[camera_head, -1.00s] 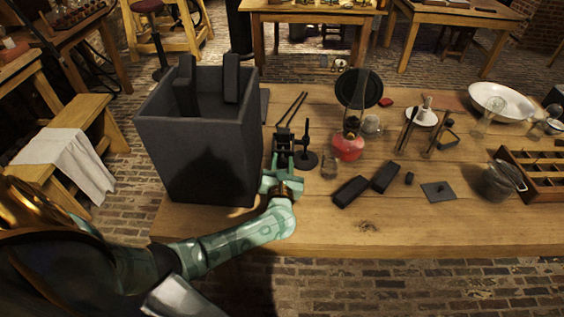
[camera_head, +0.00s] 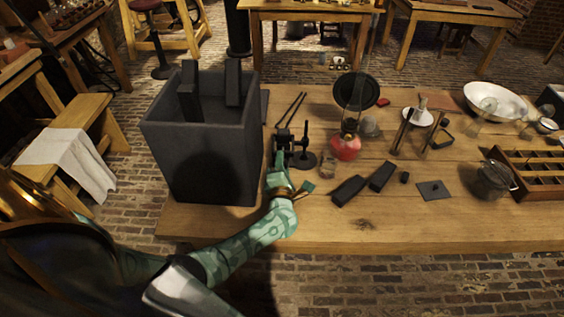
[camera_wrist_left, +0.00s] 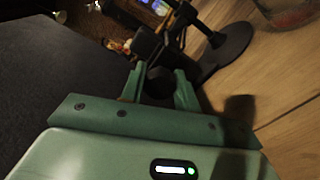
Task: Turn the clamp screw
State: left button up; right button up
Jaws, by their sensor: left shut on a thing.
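The dark clamp (camera_head: 284,138) stands on the table just right of the big dark box, next to a small stand with a round base (camera_head: 304,160). My left gripper (camera_head: 279,158) reaches it from the front edge of the table. In the left wrist view its two green fingers (camera_wrist_left: 159,88) are closed around the dark round knob of the clamp screw (camera_wrist_left: 158,80). The knob's far side and the screw's thread are hidden or too dark to make out. My right gripper is not in view.
The tall dark box (camera_head: 205,150) stands close on the left of my left gripper. Two dark blocks (camera_head: 348,190) lie to the right, with a red-based lamp (camera_head: 346,148) behind them. The table front right of my arm is clear.

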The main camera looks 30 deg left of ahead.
pick_arm(q)
jog(key=m+p, duration=0.1)
jog(key=m, duration=0.3)
jog(key=shift+d+m, duration=0.1)
jog(key=shift+m, duration=0.3)
jog(key=m+p, duration=0.1)
jog(key=m, duration=0.2)
jog(key=shift+m, duration=0.3)
jog(key=m, duration=0.4)
jog(key=shift+f+p, duration=0.1)
jog(key=shift+p, duration=0.3)
jog(key=shift+s+f+m, duration=0.1)
jog(key=shift+m, duration=2.1)
jog(key=o, duration=1)
